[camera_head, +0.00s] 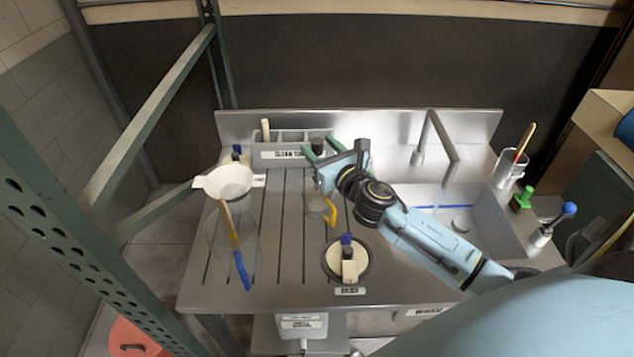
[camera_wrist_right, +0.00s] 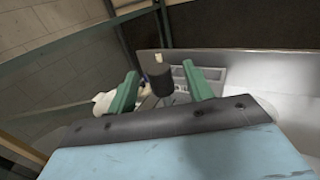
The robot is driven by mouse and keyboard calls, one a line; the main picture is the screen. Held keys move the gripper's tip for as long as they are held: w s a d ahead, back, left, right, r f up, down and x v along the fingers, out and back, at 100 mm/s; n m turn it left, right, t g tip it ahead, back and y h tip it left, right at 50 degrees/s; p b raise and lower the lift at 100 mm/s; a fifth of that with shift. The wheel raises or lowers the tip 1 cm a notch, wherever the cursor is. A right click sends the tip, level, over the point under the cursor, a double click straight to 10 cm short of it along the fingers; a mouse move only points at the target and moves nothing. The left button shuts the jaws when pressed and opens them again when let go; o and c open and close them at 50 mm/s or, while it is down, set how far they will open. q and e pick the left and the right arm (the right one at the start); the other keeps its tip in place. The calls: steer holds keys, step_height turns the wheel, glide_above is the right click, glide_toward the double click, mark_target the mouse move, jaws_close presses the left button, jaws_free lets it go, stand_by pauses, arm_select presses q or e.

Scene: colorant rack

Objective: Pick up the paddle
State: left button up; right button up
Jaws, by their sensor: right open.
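A tool with a dark cylindrical handle (camera_head: 318,146) stands upright in the metal rack labelled as clean tools (camera_head: 282,153). The handle also shows in the right wrist view (camera_wrist_right: 158,76). My right gripper (camera_head: 321,153) is open at the front of this rack, its green fingers pointing at the handle. In the wrist view the handle appears between the fingers, with no contact visible. I cannot tell for sure which is the paddle. My left gripper is out of view.
A white funnel-like bowl (camera_head: 228,182), a clear jug with a yellow handle (camera_head: 330,211) and a round pot with a brush (camera_head: 348,262) stand on the grooved drainboard. A sink (camera_head: 475,215) lies right. A green rack post (camera_head: 75,250) stands left.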

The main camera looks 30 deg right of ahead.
steer(key=shift+w, duration=1)
jaws_close()
steer(key=shift+r, duration=0.1)
